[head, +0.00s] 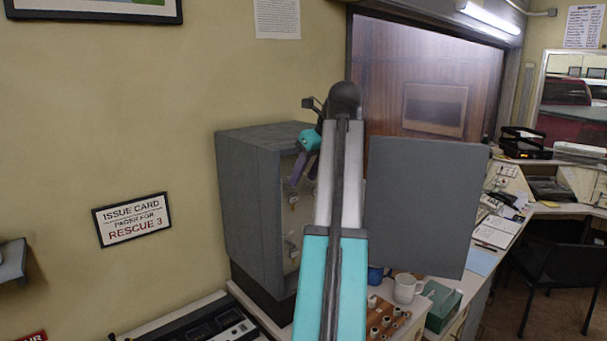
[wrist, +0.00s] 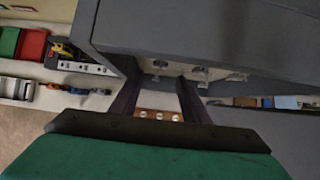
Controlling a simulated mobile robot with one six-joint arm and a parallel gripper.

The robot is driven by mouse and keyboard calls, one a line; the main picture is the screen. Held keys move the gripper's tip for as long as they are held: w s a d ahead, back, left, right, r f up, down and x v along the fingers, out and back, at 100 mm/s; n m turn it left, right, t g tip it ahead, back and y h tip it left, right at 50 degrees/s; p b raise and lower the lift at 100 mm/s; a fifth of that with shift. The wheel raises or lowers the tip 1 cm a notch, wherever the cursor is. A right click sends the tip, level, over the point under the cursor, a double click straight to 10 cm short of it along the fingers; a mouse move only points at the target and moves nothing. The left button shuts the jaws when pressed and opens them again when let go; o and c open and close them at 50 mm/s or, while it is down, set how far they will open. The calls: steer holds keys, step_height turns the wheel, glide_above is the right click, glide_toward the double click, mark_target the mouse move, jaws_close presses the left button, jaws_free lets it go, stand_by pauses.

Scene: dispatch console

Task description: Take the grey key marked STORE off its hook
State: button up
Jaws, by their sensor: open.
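A grey key cabinet (head: 250,190) stands against the wall with its door (head: 420,205) swung open to the right. My gripper (head: 303,175) is open at the cabinet's open front, its dark fingers pointing down and in. Small metallic hooks or keys show inside, one just below the fingers (head: 293,198) and another lower down (head: 290,245). In the wrist view my gripper (wrist: 158,88) has its fingers apart, with several small pale hooks or keys (wrist: 200,73) beyond them. No STORE marking is readable, so I cannot tell which is the grey key. My arm hides part of the interior.
The open door stands close to the right of my arm. A white mug (head: 407,288), a green box (head: 442,305) and a wooden block with pegs (head: 385,318) are on the counter below. A sign (head: 132,220) hangs on the wall at left.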

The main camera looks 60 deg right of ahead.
mark_target(294, 196)
steer(key=shift+w+f, duration=0.1)
steer(key=shift+f, duration=0.1)
steer(key=shift+x, duration=4.3)
steer(key=c, duration=0.9)
